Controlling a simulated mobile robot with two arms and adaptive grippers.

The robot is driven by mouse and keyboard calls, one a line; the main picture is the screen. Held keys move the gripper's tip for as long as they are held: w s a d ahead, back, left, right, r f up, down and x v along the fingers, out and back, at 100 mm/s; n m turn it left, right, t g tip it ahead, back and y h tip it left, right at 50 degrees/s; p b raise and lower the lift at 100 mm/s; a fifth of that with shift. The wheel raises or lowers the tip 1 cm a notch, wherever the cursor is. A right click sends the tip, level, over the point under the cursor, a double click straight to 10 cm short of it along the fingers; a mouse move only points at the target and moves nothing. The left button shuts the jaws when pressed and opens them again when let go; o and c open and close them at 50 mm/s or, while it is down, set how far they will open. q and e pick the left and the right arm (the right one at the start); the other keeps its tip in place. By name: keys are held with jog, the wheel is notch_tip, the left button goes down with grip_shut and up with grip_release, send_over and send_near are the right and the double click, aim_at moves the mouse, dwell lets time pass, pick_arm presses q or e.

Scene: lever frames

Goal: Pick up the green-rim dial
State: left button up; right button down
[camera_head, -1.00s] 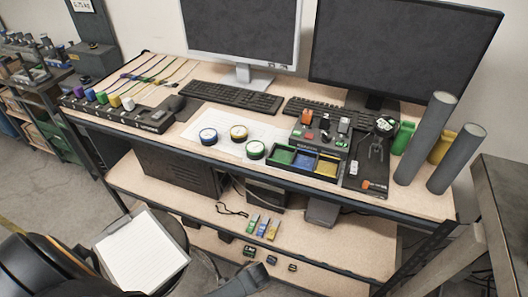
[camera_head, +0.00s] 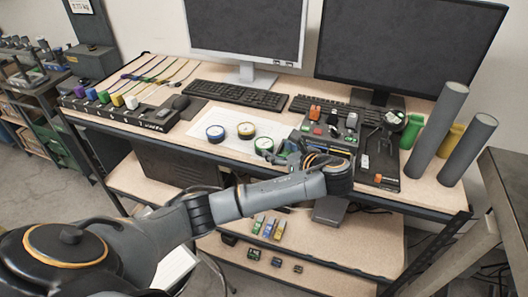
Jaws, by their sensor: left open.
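The green-rim dial (camera_head: 264,144) lies on the white sheet near the desk's front edge, its pale face up. A blue-rim dial (camera_head: 215,133) and a yellow-rim dial (camera_head: 246,130) lie to its left and behind it. My left gripper (camera_head: 277,156) is open at the right front side of the green-rim dial. Its fingers point toward the dial and are small and partly hidden, so I cannot tell whether they touch it. My right gripper is not in view.
A black switch panel (camera_head: 325,132) stands behind the wrist. Two keyboards and monitors are at the back. Tall grey cylinders (camera_head: 437,130) stand at the right. The sheet left of the dials is clear.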

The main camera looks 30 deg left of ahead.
aim_at(265, 143)
pick_arm(q)
jog(key=shift+p+x, duration=0.3)
jog(key=shift+x, duration=0.9)
jog(key=shift+w+a+f, duration=0.15)
jog(key=shift+w+a, duration=0.05)
jog(key=shift+a, duration=0.15)
jog(key=p+x, duration=0.1)
jog(key=x, duration=0.3)
jog(key=shift+w+a+f, duration=0.15)
jog(key=shift+a+f, duration=0.1)
jog(key=shift+a, duration=0.05)
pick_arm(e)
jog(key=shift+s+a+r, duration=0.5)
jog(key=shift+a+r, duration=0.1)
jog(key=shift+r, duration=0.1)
pick_arm(q)
jog(key=shift+d, duration=0.1)
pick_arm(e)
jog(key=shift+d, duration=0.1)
pick_arm(q)
jog(key=shift+r, duration=0.1)
jog(key=c, duration=0.9)
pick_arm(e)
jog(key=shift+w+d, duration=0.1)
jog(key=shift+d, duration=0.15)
pick_arm(q)
jog(key=shift+o, duration=0.2)
